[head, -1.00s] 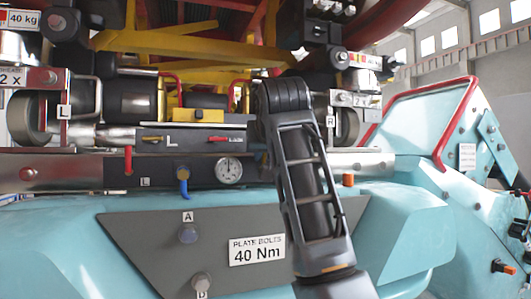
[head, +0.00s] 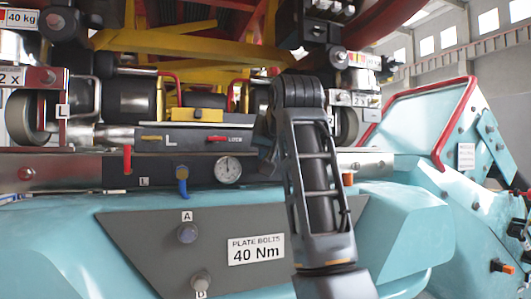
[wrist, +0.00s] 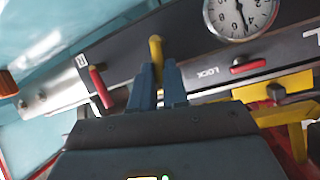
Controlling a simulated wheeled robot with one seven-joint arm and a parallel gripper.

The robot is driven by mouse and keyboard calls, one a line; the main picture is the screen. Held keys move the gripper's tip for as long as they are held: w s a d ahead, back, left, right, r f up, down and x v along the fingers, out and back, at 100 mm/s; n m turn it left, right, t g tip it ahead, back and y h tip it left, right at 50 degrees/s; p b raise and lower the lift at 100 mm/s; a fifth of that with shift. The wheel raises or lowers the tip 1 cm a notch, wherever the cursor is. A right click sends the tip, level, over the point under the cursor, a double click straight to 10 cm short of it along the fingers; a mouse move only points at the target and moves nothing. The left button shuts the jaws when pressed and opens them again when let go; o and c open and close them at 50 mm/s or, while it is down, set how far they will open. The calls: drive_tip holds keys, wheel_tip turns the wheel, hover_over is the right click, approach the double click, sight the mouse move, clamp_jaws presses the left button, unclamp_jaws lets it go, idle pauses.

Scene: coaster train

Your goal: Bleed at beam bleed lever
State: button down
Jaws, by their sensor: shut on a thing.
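My gripper (wrist: 157,85) has two blue fingers shut on a yellow lever (wrist: 155,46), whose rounded end shows between the fingertips in the wrist view. The lever stands on the dark beam panel, which also shows in the head view (head: 205,173). A red lever (wrist: 101,87) and an "R" label (wrist: 82,60) are beside it. A round gauge (wrist: 240,14) is on the same panel and also shows in the head view (head: 228,170). In the head view my arm hides the held lever and most of the gripper.
A red handle (head: 218,138) marked LOCK sits above the beam, with a yellow handle (head: 152,138) to its left. A red lever (head: 127,160) and a blue lever (head: 182,183) are at the beam's left. A grey plate (head: 140,240) lies below.

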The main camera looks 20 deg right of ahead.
drive_tip(key=shift+d+f+m+y, duration=0.1)
drive_tip(key=shift+d+m+y, duration=0.55)
drive_tip(key=shift+m+y, duration=0.35)
drive_tip(key=m+y, duration=0.1)
drive_tip(key=d+m, duration=0.1)
drive_tip(key=shift+f+m+y, duration=0.3)
drive_tip(key=shift+f+y, duration=0.1)
drive_tip(key=shift+d+f+m+y, duration=0.3)
drive_tip(key=shift+m+y, duration=0.15)
drive_tip(key=shift+m, duration=0.15)
drive_tip(key=shift+d+f+m+y, duration=0.25)
drive_tip(key=shift+m+y, duration=0.2)
drive_tip(key=shift+m, duration=0.15)
drive_tip(key=shift+d+f+m+t+y, duration=0.1)
drive_tip(key=shift+f+m+t+y, duration=0.35)
drive_tip(key=shift+m, duration=0.45)
drive_tip(key=shift+d+f+m+t+y, duration=0.1)
drive_tip(key=shift+f+m+t+y, duration=0.4)
drive_tip(key=shift+m, duration=0.4)
drive_tip(key=c, duration=1.2)
unclamp_jaws()
drive_tip(key=shift+r, duration=0.1)
drive_tip(key=shift+o, duration=0.4)
drive_tip(key=shift+b+v, duration=1.25)
drive_tip(key=shift+v, duration=2.7)
